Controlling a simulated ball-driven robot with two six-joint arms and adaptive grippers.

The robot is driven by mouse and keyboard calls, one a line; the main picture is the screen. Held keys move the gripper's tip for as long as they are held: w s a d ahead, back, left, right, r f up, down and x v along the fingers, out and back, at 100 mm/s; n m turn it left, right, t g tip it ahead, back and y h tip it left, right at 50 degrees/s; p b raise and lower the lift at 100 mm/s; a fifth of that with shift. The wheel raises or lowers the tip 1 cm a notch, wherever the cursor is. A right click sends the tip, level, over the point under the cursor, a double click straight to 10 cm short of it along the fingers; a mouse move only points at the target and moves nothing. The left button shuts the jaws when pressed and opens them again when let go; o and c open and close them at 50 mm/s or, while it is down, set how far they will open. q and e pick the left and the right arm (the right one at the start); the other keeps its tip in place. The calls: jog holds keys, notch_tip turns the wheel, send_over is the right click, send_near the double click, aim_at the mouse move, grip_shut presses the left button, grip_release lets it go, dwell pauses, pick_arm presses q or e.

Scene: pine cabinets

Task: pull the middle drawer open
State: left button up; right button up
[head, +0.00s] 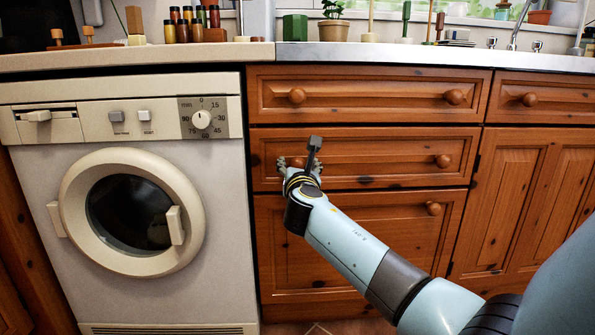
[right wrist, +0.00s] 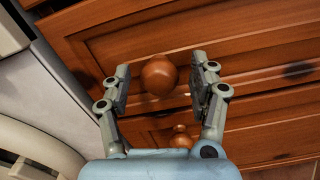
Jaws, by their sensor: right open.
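The middle drawer (head: 385,160) is a brown pine front in the stack right of the washing machine, and looks flush with the cabinet. Its right knob (head: 442,161) is bare. In the right wrist view, a round wooden knob (right wrist: 158,76) sits between the two fingers of my right gripper (right wrist: 161,72). The fingers are open, one on each side, with a small gap to the knob. My left gripper is not in view.
The top drawer (head: 375,96) is above and a lower drawer front (head: 420,240) below, both shut. A washing machine (head: 130,200) stands close on the left. A worktop (head: 380,54) with jars and plants runs above. My right arm crosses the lower drawer front.

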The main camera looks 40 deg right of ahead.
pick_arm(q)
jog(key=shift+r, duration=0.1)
pick_arm(e)
jog(key=shift+w, duration=0.1)
grip_shut()
dwell(0.3)
jog(key=shift+f, duration=0.1)
